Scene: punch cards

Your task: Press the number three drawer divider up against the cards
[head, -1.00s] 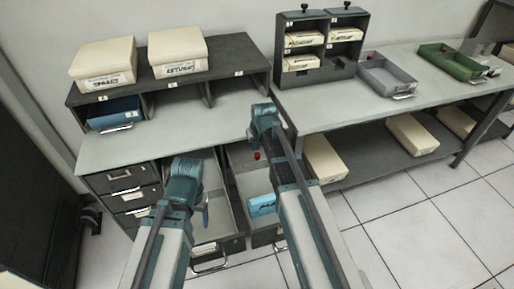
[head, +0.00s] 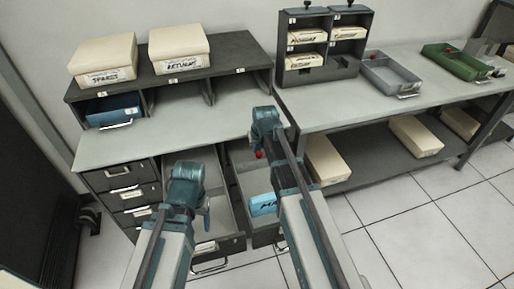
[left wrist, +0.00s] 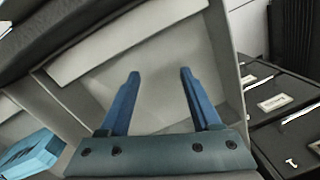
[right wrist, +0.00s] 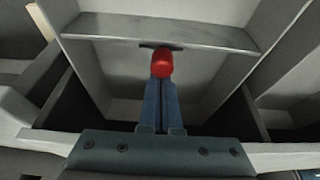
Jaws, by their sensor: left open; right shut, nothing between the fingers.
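The drawer divider (right wrist: 165,32) is a grey plate across an open drawer in the right wrist view, with a red knob (right wrist: 162,64) on it. The knob also shows in the head view (head: 259,154). I cannot read a number on it. Blue cards (head: 262,205) lie in the front of that drawer; they also show in the left wrist view (left wrist: 30,154). My right gripper (right wrist: 161,88) is shut and empty, its tips right at the knob; I cannot tell whether they touch. My left gripper (left wrist: 159,74) is open and empty over the neighbouring open drawer.
The left open drawer (head: 224,222) looks empty where visible. Closed drawers (head: 122,176) are to its left. Above is a grey worktop (head: 170,140) with shelf and two cream boxes (head: 106,58) (head: 180,50). A bench (head: 345,102) with trays stands at right.

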